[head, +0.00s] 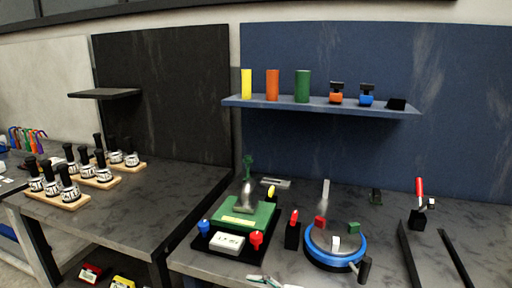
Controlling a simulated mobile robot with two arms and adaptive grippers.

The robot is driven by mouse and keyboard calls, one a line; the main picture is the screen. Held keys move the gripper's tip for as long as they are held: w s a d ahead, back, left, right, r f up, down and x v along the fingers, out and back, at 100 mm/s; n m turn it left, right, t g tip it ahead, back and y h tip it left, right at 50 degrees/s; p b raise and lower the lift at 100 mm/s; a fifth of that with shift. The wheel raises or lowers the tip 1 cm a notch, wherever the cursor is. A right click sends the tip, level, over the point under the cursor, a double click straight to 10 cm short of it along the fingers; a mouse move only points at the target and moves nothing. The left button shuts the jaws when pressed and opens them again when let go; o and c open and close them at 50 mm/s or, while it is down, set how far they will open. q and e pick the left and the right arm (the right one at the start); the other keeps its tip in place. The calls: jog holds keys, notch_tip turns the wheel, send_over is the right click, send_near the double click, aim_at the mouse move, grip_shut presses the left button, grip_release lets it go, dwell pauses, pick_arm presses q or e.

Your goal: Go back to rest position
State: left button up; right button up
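Neither of my grippers shows in the head view. The positioner appears to be the round device with a blue rim (322,264) on the right-hand table.
A blue shelf (320,107) holds yellow, orange and green cylinders and small dark-topped parts. Two long dark bars (408,255) lie at the right. The left table carries wooden trays (60,200) of black-handled tools. A dark shelf (104,94) is empty. Bare tabletop (170,190) lies between.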

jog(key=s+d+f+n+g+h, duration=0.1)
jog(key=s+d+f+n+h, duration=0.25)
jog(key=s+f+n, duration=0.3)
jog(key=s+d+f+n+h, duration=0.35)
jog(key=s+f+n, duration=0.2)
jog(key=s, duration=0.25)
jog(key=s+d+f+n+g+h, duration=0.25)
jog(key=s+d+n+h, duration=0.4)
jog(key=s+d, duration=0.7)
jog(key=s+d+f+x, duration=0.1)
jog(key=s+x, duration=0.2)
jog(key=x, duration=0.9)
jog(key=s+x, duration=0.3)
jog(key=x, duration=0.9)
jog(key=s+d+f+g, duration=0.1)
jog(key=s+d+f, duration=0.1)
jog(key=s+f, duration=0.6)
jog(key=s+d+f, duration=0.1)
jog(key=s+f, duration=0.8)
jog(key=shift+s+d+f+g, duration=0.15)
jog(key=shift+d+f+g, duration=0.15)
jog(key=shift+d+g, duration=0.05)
